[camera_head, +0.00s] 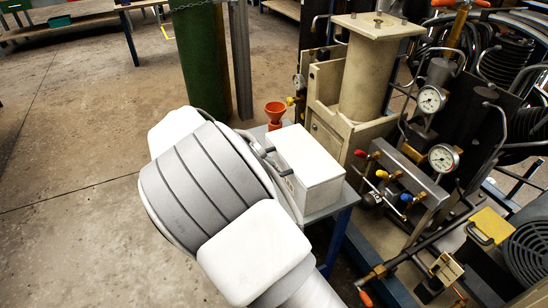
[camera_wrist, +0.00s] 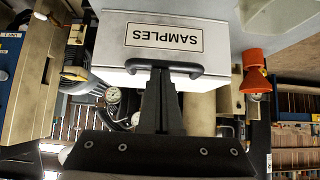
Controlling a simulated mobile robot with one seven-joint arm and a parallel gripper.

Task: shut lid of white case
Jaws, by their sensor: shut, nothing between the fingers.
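The white case (camera_head: 308,158) is a box on a small grey table, with its flat white top level and no open gap visible. In the wrist view, which looks upside down, the case (camera_wrist: 220,20) shows a "SAMPLES" label and a dark handle (camera_wrist: 135,67) along its edge. My gripper (camera_wrist: 162,75) has its dark fingers together, close to the middle of the handle and overlapping it in the picture. I cannot tell whether they touch it. In the head view my white and grey arm hides the gripper and part of the case's near side.
An orange-red funnel (camera_head: 275,112) stands beside the case, and also shows in the wrist view (camera_wrist: 255,75). The grey table (camera_head: 322,205) has blue legs. A compressor with gauges (camera_head: 443,158) and valves crowds the right. A green column (camera_head: 203,60) stands behind. Open floor lies left.

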